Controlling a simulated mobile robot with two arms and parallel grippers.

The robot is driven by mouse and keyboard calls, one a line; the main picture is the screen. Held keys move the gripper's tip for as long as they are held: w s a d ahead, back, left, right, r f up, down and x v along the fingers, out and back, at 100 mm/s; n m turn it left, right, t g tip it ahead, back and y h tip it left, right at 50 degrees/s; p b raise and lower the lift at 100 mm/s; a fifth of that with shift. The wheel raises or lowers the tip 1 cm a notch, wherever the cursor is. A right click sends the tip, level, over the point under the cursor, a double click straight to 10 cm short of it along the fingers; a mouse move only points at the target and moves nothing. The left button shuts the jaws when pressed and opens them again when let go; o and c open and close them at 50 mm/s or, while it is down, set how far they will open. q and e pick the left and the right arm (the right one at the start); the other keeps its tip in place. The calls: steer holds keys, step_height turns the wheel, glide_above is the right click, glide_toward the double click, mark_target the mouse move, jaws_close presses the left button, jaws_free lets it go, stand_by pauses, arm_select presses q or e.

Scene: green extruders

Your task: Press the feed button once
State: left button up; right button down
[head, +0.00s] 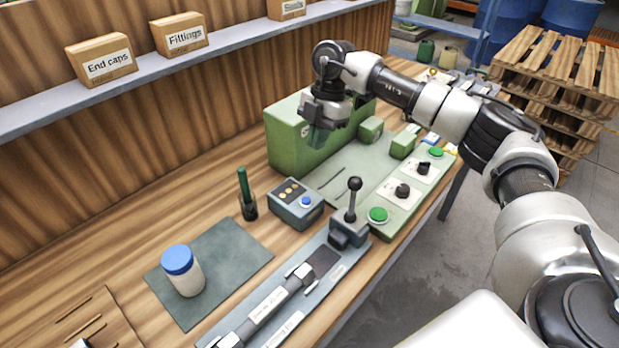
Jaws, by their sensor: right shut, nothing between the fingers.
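A green machine (330,178) stands on the wooden bench. Its front panel carries a round green button (378,214) at the near end and another green button (435,151) at the far end, with black knobs between them. A small grey-blue box (296,207) beside it has a blue button (305,202). The labels are too small to read, so I cannot tell which is the feed button. My right gripper (318,137) is shut and empty, pointing down in front of the machine's tall green housing, apart from the buttons. My left gripper is not in view.
A black-knobbed lever (353,198) rises close to the nearer green button. A blue-lidded jar (182,270) stands on a grey mat (228,262). A green tool stands in a dark holder (249,207). Boxes sit on the shelf behind. Pallets (560,75) stand at the right.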

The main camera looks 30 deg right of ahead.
steer(key=p, duration=0.2)
glide_toward(306, 201)
steer(key=a, duration=0.1)
steer(key=x, duration=0.2)
steer(key=p+x, duration=0.1)
steer(key=x, duration=0.2)
steer(key=shift+d+f, duration=0.25)
steer(key=shift+f, duration=0.7)
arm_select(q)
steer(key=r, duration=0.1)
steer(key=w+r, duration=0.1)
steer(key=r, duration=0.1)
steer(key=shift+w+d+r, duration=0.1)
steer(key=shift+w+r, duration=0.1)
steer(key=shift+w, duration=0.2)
